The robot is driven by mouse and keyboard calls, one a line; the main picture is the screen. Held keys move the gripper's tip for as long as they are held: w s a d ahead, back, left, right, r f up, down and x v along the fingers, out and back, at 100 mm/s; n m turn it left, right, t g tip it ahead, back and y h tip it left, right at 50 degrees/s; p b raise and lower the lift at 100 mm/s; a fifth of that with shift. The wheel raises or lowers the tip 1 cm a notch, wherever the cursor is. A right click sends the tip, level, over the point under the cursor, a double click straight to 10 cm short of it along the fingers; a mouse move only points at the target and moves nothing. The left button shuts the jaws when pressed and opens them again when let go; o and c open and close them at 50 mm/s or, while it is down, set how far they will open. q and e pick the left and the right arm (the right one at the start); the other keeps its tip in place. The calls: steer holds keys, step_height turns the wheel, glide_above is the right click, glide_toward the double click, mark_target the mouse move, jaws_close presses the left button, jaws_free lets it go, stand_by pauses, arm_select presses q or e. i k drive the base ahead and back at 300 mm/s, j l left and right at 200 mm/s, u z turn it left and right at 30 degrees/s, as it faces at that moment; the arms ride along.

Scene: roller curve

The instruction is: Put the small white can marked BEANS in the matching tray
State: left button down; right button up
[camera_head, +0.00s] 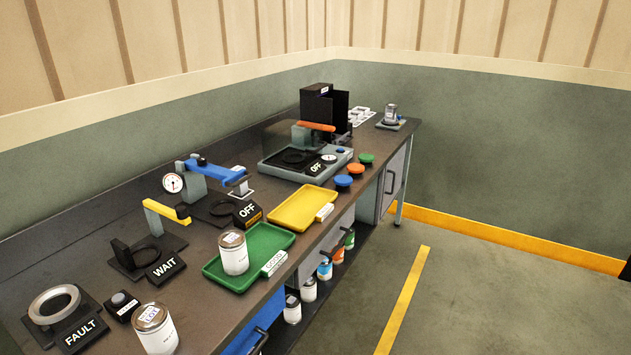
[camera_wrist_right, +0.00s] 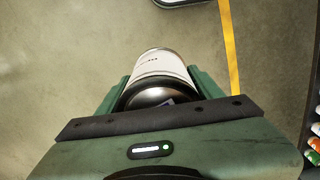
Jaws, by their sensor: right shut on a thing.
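In the right wrist view my right gripper (camera_wrist_right: 158,90) is shut on a white can (camera_wrist_right: 160,66) with a dark shiny end. Its green fingers press on both sides of it. The marking on this can is too small to read. In the head view a white can (camera_head: 234,255) stands upright on the green tray (camera_head: 275,240), and another white can (camera_head: 158,332) stands at the near bench edge. I cannot read BEANS on either. An empty yellow tray (camera_head: 296,207) lies beyond the green one; its tag is unreadable. Neither gripper shows in the head view.
Along the bench (camera_head: 120,225) stand a WAIT fixture (camera_head: 150,260), a FAULT ring stand (camera_head: 58,310), a blue-armed press (camera_head: 215,175) and a grey machine (camera_head: 300,160). The floor (camera_head: 480,290) beside the bench is clear.

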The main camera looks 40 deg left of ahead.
mark_target(294, 216)
steer(key=i+j+u, duration=0.1)
steer(key=i+u, duration=0.65)
steer(key=u, duration=0.2)
steer(key=i+l+u, duration=0.25)
steer(key=u, duration=0.25)
steer(key=i+l+u, duration=0.35)
steer(key=u, duration=0.15)
steer(key=i, duration=0.05)
